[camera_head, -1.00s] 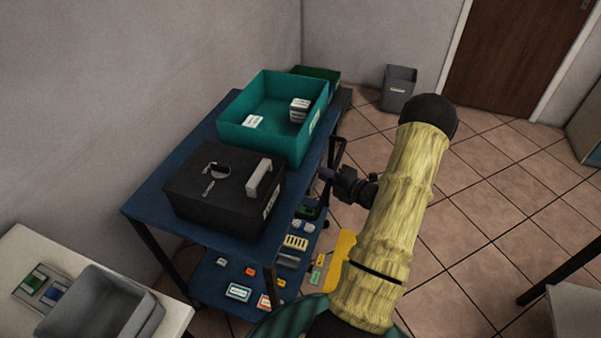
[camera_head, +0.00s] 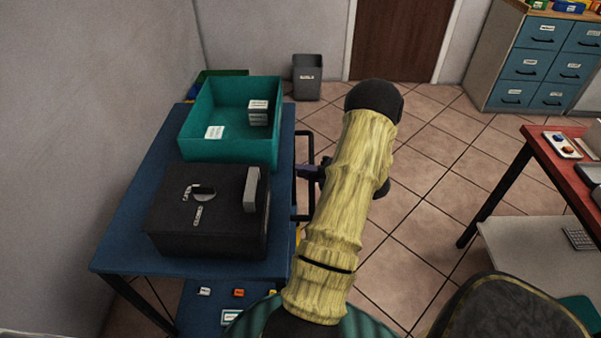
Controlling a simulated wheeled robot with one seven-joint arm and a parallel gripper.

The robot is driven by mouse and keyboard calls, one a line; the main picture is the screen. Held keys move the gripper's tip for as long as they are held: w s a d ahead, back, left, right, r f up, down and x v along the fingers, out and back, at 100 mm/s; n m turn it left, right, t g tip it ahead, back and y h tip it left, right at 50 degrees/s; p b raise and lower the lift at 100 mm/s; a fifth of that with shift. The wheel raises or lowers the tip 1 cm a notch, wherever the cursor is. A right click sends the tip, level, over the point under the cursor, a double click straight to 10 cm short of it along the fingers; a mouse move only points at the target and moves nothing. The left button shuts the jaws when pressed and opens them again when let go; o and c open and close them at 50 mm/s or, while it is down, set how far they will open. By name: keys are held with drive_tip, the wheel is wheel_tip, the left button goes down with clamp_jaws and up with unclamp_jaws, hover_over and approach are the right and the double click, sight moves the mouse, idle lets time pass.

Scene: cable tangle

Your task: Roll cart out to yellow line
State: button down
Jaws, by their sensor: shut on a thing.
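The blue cart (camera_head: 125,235) stands along the left wall, with a teal bin (camera_head: 190,150) and a black box (camera_head: 165,235) on its top shelf. A black handle (camera_head: 304,134) runs along the cart's right side. My gripper (camera_head: 308,172) is at this handle and shut on it; my arm partly hides the grip. A small yellow patch (camera_head: 298,236) shows between the cart and my arm. I cannot tell whether it is the yellow line.
A grey waste bin (camera_head: 308,80) stands at the back wall beside a brown door (camera_head: 400,40). A blue-drawer cabinet (camera_head: 540,62) is at the back right. A red-topped table (camera_head: 545,160) and a dark chair (camera_head: 510,310) are on the right. Tiled floor is open between.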

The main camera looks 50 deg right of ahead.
drive_tip(key=c, duration=1.6)
unclamp_jaws()
drive_tip(key=shift+c, duration=0.2)
drive_tip(key=shift+s, duration=0.15)
drive_tip(key=v, duration=1.7)
drive_tip(key=shift+s, duration=0.1)
